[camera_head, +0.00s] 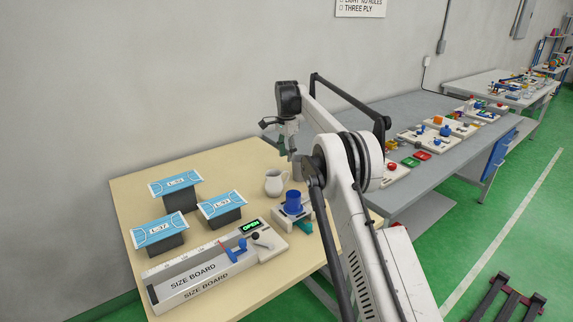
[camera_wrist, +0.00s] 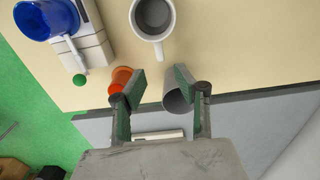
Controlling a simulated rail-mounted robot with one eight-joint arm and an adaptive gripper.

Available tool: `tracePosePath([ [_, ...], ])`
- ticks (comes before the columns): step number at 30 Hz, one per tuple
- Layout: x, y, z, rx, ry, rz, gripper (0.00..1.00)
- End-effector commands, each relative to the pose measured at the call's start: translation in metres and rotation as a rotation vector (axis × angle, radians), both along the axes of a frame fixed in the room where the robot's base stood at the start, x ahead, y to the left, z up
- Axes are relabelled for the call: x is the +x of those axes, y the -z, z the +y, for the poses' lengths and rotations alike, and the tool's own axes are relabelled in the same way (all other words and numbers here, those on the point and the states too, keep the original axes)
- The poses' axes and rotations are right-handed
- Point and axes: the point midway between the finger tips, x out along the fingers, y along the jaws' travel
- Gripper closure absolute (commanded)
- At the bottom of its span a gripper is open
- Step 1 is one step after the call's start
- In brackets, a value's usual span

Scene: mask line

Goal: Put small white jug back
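The small white jug (camera_head: 274,183) stands upright on the cream table, left of the blue cup. In the wrist view its round open mouth (camera_wrist: 152,20) shows at the top, cut by the frame edge. My gripper (camera_wrist: 159,82) is open, with a gap between its green-faced fingers. The jug is beyond the fingertips and apart from them. In the head view my gripper is above the table behind the jug, and my arm partly hides it.
A blue cup (camera_head: 293,203) sits on a white device beside the jug. An orange cup (camera_wrist: 120,80) and a grey cylinder (camera_wrist: 177,103) are close to my fingers. Blue-topped boxes (camera_head: 222,206) and a size board (camera_head: 190,279) occupy the table's left part. A grey bench (camera_head: 400,113) adjoins.

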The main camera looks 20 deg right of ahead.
Motion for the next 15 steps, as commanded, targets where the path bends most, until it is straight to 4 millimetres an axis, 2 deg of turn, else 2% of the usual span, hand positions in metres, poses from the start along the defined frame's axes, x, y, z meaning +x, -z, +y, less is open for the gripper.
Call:
tracePosePath([
  [8, -0.006, -0.027, 0.002, -0.001, -0.026, -0.013, 0.70],
  [15, -0.037, -0.086, 0.009, -0.010, -0.143, -0.075, 0.70],
])
